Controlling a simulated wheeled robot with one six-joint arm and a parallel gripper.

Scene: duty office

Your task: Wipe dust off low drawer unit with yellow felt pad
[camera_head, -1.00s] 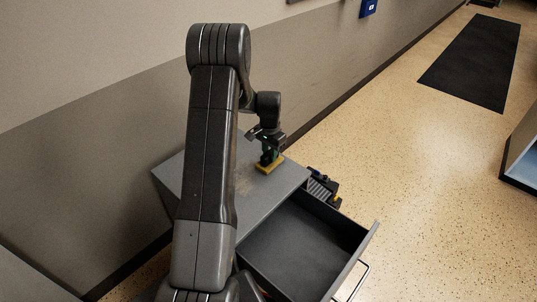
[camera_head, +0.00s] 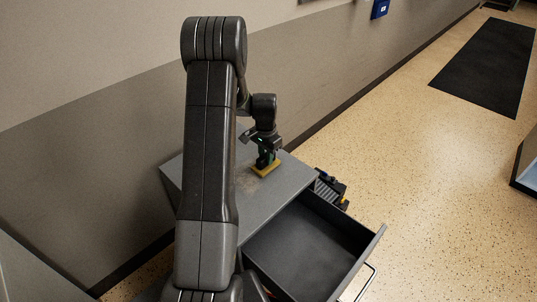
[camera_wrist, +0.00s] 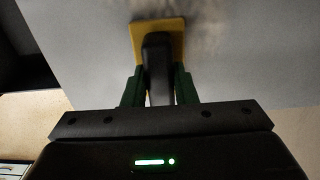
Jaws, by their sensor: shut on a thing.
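The low drawer unit (camera_head: 273,208) is grey, stands against the wall, and has its top drawer pulled open. A brownish dust patch lies on its top, left of the pad and partly hidden behind my arm. The yellow felt pad (camera_head: 265,171) rests flat on the top near the far edge. My gripper (camera_head: 265,160) is shut on the pad's dark handle (camera_wrist: 157,58). In the wrist view the yellow pad (camera_wrist: 172,27) is against the grey top (camera_wrist: 90,50), with faint dust smears beyond it.
The open drawer (camera_head: 315,250) juts out toward the lower right and looks empty. A dark item with yellow parts (camera_head: 330,188) is on the floor beyond the unit. The wall (camera_head: 100,150) runs behind the unit. A black mat (camera_head: 487,65) lies on open floor at upper right.

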